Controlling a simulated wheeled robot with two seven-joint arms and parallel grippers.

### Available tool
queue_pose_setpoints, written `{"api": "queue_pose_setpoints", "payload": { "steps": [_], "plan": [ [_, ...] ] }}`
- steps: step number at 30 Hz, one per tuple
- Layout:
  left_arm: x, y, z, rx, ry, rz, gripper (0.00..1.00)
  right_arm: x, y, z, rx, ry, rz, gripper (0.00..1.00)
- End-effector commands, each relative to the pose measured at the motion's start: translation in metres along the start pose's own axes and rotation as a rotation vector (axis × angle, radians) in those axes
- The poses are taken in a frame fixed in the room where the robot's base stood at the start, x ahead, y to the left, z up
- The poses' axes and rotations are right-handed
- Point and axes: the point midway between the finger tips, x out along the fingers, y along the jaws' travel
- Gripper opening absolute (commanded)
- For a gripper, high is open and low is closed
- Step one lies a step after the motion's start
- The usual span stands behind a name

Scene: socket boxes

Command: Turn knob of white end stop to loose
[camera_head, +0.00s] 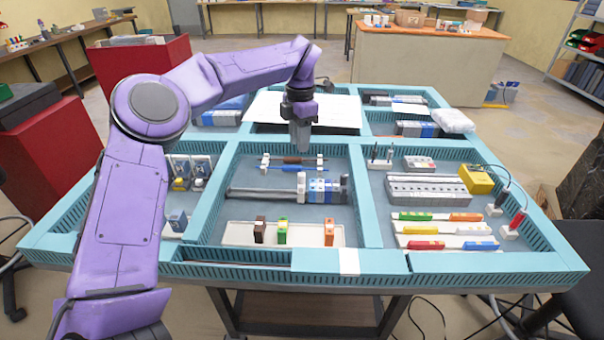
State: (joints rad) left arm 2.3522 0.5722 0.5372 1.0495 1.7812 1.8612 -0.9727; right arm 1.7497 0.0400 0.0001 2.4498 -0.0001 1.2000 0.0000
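My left arm comes in from the left, and its gripper (300,136) points down above the far part of the middle compartment. Its fingertips are small and look close together; I cannot tell if they are shut. In that compartment, a dark rail (262,193) carries a row of grey, white and blue terminal blocks (318,188) at its right. A white end stop with a knob cannot be picked out with certainty at this size. Two screwdrivers, one dark red (294,160) and one blue (292,169), lie across white holders between gripper and rail. My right gripper is out of view.
A teal divided tray (210,262) covers the table. A white plate (240,236) with brown, green and orange blocks lies nearest in the middle compartment. The right compartment holds a yellow box (476,180), colored pieces and cables. A white sheet (340,112) lies behind the gripper.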

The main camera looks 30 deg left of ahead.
Motion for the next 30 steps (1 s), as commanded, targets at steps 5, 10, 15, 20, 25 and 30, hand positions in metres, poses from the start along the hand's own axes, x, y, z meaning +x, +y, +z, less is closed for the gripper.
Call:
{"api": "queue_pose_setpoints", "payload": {
  "steps": [5,10,15,20,25,30],
  "plan": [
    [0.003,-0.002,0.006,0.426,-0.026,0.009,0.33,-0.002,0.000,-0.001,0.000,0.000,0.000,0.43],
    [0.014,-0.001,0.006,0.514,-0.025,0.013,0.33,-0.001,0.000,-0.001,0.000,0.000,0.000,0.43],
    [0.050,-0.001,0.007,0.511,-0.023,0.011,0.33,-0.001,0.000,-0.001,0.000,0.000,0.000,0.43],
    [0.084,-0.001,0.008,0.510,-0.024,0.012,0.33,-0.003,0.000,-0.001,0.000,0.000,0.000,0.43],
    [0.104,0.000,0.009,0.509,-0.026,0.013,0.33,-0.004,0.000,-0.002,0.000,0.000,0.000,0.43],
    [0.108,0.000,0.009,0.508,-0.028,0.014,0.33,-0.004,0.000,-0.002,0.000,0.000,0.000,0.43]
  ]
}}
